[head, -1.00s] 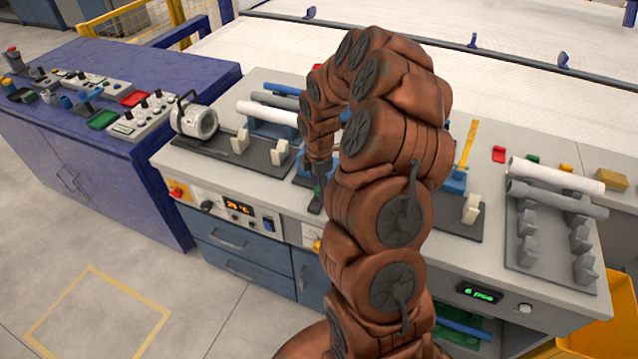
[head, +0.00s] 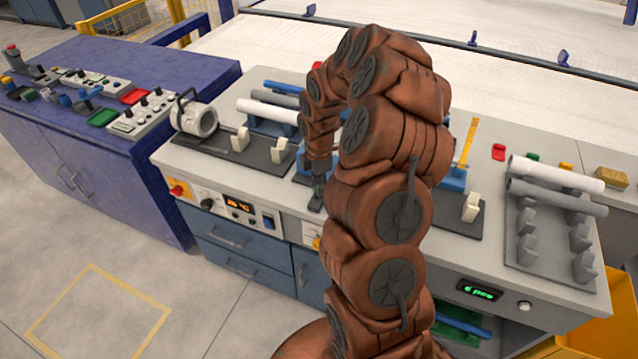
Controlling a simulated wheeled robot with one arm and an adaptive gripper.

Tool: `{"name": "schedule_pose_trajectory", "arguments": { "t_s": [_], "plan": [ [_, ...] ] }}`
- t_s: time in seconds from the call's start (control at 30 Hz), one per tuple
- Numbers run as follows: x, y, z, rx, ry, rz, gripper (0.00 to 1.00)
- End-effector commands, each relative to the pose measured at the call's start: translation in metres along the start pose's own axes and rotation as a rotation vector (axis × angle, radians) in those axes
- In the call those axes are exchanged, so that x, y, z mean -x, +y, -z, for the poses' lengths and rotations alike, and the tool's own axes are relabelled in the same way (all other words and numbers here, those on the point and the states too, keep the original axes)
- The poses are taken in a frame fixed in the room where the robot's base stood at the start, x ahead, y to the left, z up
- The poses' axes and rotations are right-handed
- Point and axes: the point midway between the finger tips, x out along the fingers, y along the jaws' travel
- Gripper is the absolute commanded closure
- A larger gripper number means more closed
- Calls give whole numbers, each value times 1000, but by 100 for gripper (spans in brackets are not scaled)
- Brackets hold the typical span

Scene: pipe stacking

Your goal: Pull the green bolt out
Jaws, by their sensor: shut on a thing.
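My gripper (head: 318,188) is at the end of the brown arm, pointing down at the front middle of the grey workbench (head: 262,215). It is small in the picture and partly covered by my own arm. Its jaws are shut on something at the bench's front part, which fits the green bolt. The bolt itself is almost wholly hidden at the fingertips, so I cannot tell how far it sits in its hole.
A clamp fixture with a white-grey ring (head: 196,118) stands left of my gripper. A yellow lever (head: 468,143) stands behind my arm. A blue cabinet (head: 110,150) is at left.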

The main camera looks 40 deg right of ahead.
Motion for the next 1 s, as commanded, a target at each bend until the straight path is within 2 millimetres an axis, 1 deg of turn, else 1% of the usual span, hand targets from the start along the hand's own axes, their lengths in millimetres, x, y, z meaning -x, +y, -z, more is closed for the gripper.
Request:
{"name": "schedule_pose_trajectory", "arguments": {
  "t_s": [0.37,0.7,1.0],
  "plan": [
    [-1,-1,2,0,0,-1,100],
    [-2,-19,20,2,2,-2,100],
    [0,-22,24,2,4,4,100]
  ]
}}
